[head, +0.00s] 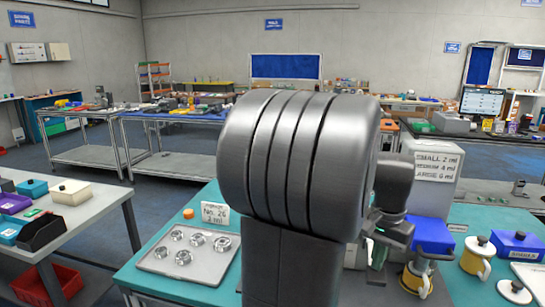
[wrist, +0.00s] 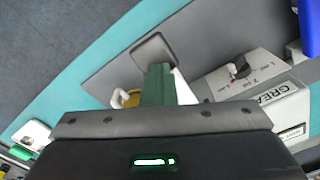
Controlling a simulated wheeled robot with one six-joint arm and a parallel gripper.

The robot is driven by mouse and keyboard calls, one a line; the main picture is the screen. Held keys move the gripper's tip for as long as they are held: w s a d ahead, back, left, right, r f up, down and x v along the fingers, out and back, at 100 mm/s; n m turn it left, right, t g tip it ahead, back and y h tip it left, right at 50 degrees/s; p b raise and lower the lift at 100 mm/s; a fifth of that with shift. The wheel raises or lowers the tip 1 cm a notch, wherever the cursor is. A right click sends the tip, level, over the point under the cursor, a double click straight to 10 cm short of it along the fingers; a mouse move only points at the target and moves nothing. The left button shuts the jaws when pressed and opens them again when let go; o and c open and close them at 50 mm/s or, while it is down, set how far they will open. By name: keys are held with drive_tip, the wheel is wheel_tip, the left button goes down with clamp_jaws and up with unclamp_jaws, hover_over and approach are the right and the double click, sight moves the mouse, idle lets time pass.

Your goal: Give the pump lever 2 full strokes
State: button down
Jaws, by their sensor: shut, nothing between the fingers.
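My gripper (wrist: 160,72) shows in the wrist view as closed dark green fingers with nothing held between them. Just beyond the tips is a rounded grey pad (wrist: 155,48); I cannot tell whether it is the pump lever's end or whether the fingers touch it. To the right is a light grey pump box (wrist: 262,100), partly lettered "GREA", with a small dark selector (wrist: 239,68) on a marked scale. In the head view, my grey arm covers the middle, and the pump lever cannot be made out. A grey cabinet (head: 440,195) there carries a small, medium and large dose sign (head: 436,166).
On the teal table (head: 150,280), a tray (head: 158,264) holds several metal rings beside a "No. 26, 2 ml" card (head: 213,214). A yellow and white pot (head: 476,258) and a blue-topped box (head: 518,241) stand right. A side table (head: 85,220) with bins is at left.

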drive_tip(key=shift+w+f, duration=0.1)
drive_tip(key=shift+f, duration=0.5)
drive_tip(key=shift+r, duration=0.3)
wheel_tip(320, 180, up, 8)
drive_tip(key=p, duration=0.7)
drive_tip(key=shift+f, duration=0.35)
drive_tip(key=shift+f+b, duration=2.6)
drive_tip(key=shift+f, duration=1.4)
wheel_tip(320, 180, up, 8)
drive_tip(key=p, duration=0.7)
